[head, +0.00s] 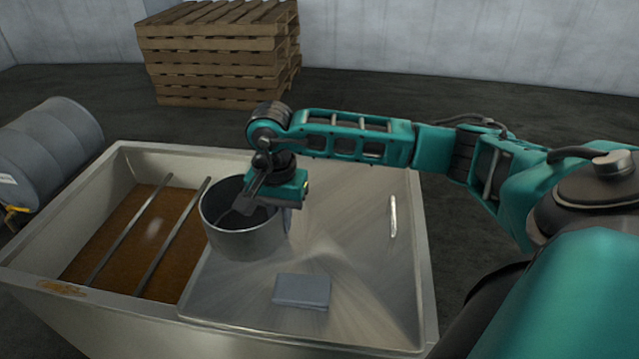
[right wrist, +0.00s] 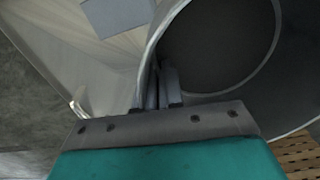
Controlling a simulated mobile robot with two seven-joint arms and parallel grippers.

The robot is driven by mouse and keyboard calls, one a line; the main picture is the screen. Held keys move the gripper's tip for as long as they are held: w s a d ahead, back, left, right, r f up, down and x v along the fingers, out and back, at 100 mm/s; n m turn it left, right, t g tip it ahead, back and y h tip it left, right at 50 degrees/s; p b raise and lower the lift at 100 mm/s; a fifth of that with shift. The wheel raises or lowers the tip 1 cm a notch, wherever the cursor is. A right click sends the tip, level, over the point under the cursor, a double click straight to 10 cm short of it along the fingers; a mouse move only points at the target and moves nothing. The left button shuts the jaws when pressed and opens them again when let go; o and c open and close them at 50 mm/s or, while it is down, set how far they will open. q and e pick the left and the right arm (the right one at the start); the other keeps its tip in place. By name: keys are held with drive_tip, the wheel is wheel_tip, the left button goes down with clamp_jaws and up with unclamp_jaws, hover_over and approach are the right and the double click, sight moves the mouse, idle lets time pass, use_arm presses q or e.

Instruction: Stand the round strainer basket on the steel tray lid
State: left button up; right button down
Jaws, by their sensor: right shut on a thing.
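The round strainer basket (head: 246,240) is a grey metal cylinder with an open top. It is upright at the left part of the steel tray lid (head: 350,270), near the edge by the open tank. I cannot tell whether its base touches the lid. My right gripper (head: 245,203) is shut on the basket's rim wall. In the right wrist view the fingers (right wrist: 163,88) grip the wall of the basket (right wrist: 225,45), and the lid shows beyond. My left gripper is not in view.
The open tank half (head: 135,240) holds brown liquid, with two bars (head: 165,245) across it.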

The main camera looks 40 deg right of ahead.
drive_tip(key=w+d+r+m+b, duration=0.2)
drive_tip(key=d+r+m+b, duration=0.15)
drive_tip(key=d+m, duration=0.4)
wheel_tip(320, 180, up, 5)
drive_tip(key=m+b, duration=0.2)
drive_tip(key=m, duration=0.8)
hover_over(320, 236)
wheel_tip(320, 236, down, 14)
drive_tip(key=b, duration=0.3)
drive_tip(key=shift+f+b, duration=0.2)
drive_tip(key=shift+b, duration=0.15)
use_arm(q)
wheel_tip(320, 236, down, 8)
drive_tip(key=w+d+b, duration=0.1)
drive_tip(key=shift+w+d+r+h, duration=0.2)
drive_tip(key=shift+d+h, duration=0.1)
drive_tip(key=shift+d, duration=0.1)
use_arm(e)
drive_tip(key=shift+f, duration=2.3)
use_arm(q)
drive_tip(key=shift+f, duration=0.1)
use_arm(e)
drive_tip(key=shift+f, duration=0.1)
drive_tip(key=c, duration=1.3)
unclamp_jaws()
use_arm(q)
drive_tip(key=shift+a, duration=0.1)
use_arm(e)
drive_tip(key=shift+o, duration=0.2)
